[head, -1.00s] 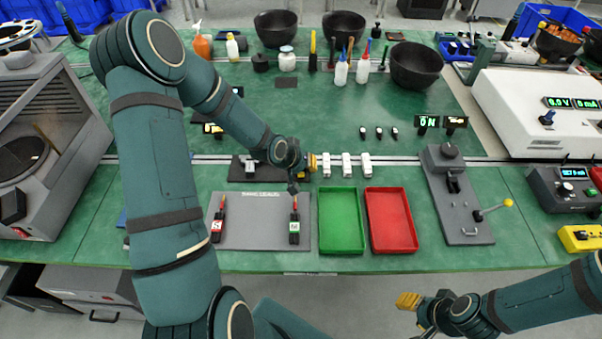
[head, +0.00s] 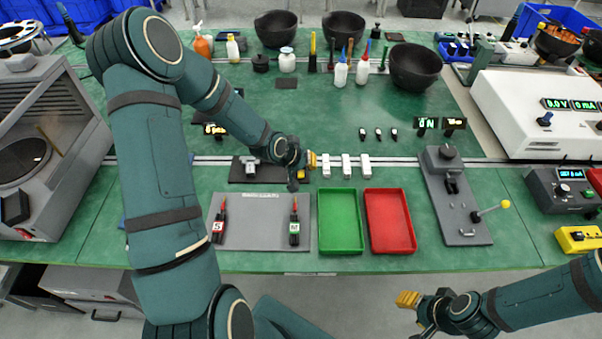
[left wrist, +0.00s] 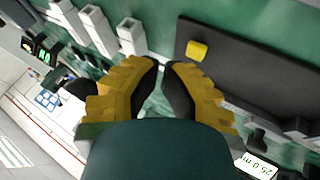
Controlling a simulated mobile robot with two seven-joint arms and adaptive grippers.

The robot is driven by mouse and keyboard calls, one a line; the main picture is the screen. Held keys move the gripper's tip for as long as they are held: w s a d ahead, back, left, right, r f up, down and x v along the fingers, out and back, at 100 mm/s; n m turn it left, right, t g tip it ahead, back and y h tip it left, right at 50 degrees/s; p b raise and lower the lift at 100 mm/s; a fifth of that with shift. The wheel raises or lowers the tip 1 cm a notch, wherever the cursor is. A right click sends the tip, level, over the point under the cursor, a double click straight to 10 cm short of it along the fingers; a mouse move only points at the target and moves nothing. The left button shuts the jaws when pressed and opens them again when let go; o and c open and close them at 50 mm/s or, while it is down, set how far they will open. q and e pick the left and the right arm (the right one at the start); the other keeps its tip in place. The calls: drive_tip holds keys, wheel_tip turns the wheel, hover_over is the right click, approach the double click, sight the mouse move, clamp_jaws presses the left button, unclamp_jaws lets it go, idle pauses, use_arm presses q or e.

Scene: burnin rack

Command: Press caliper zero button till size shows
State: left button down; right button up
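My left gripper (head: 312,160) hangs over the rail at the right end of a dark pad (head: 275,176), with its yellow fingers pointing right. A lit readout (left wrist: 257,167) seems to read 25.0. My right gripper (head: 409,300) hangs before the table.
White blocks (head: 346,166) stand right of the left gripper. A lever fixture (head: 455,195) stands to the right.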

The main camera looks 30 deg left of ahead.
use_arm(q)
drive_tip(key=shift+r+p, duration=1.9)
drive_tip(key=shift+r, duration=0.65)
